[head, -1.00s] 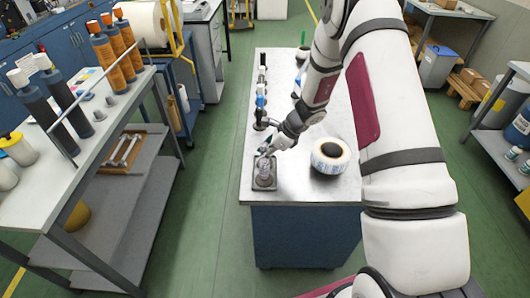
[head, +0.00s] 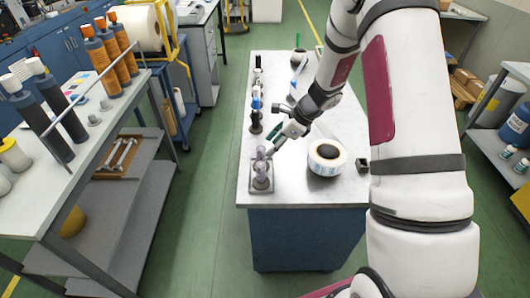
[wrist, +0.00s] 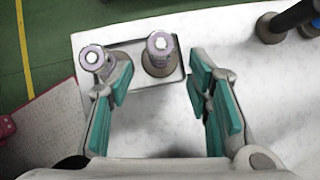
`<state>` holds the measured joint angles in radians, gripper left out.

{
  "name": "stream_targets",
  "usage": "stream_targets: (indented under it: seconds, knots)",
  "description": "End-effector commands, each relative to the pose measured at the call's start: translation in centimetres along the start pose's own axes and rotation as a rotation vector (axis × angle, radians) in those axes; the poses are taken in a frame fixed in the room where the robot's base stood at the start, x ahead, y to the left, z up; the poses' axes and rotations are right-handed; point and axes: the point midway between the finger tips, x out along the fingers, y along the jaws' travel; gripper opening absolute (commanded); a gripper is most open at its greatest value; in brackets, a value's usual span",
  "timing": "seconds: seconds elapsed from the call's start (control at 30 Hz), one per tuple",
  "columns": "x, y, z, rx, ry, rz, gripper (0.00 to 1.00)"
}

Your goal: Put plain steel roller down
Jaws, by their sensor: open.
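Two short, upright rollers with pale ends and purplish-grey bodies stand in a shallow grey tray (head: 253,190) at the table's near left corner. In the wrist view, one roller (wrist: 158,50) stands inside the tray (wrist: 130,86), beyond the gap between my fingers. The other roller (wrist: 94,60) is at the tray's left side, close to my left finger; I cannot tell whether they touch. Which one is the plain steel roller is unclear. My gripper (head: 272,150) is open, with teal finger pads and nothing between them; it also shows in the wrist view (wrist: 160,78).
Several dark upright tools (head: 255,118) line the table's left edge. A grey shelf cart (head: 100,150) stands to the left, across a green aisle.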

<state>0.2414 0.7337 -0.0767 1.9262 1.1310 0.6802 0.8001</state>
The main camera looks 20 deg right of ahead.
Motion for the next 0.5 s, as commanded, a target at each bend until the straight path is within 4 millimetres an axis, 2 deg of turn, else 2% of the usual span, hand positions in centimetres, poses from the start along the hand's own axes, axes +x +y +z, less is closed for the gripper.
stream_targets:
  seconds: [0.1,0.33,0.43,0.5]
  knots:
    - [-2.2,0.0,0.0,0.001,0.0,-0.002,0.45]
    - [-4.5,0.0,0.1,-0.003,0.001,-0.002,0.45]
    - [-5.6,0.5,1.0,-0.055,0.003,0.0,0.45]
    - [-7.1,1.4,2.3,-0.136,0.006,0.002,0.45]
